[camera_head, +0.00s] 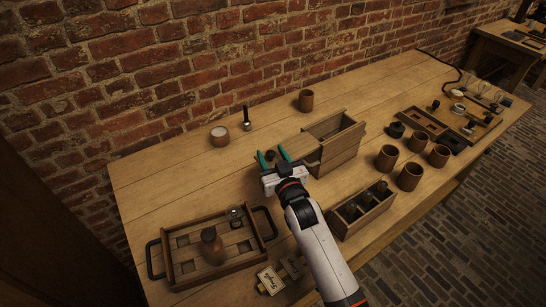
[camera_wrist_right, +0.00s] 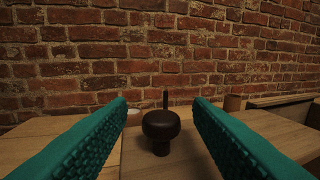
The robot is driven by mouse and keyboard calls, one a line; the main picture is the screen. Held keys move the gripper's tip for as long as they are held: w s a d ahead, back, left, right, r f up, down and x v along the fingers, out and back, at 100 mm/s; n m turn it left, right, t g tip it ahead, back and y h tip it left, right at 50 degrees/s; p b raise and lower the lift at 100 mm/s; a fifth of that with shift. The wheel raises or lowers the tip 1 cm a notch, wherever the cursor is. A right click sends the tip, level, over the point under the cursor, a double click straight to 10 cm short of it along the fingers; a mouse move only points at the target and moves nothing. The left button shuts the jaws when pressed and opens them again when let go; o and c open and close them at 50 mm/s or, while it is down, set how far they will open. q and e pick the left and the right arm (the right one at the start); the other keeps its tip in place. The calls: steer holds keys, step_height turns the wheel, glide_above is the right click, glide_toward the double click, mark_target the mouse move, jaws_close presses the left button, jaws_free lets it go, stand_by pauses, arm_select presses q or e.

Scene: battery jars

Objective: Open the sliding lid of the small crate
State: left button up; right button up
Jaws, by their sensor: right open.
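The small wooden crate (camera_head: 340,151) stands near the middle of the table, and its top shows open on the right. Its wooden lid (camera_head: 298,146) reaches out to the left of the opening. A dark round knob (camera_head: 270,155) stands up on the lid's left part; it shows large in the right wrist view (camera_wrist_right: 160,126). My right gripper (camera_head: 273,156) is open, with its teal fingers on either side of the knob. In the wrist view gaps show between the knob and both fingers (camera_wrist_right: 160,112). My left gripper is not in view.
A tray with black handles (camera_head: 190,274) stands front left. A divided box (camera_head: 350,223) with dark items is right of my arm. Several brown cups (camera_head: 409,177) stand farther right. A white-topped jar (camera_head: 219,136) and a brown cup (camera_head: 306,100) stand behind.

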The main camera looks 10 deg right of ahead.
steer(key=s+d+b, duration=0.1)
steer(key=s+d, duration=0.1)
steer(key=s, duration=1)
steer(key=shift+b, duration=0.3)
steer(key=shift+w, duration=0.1)
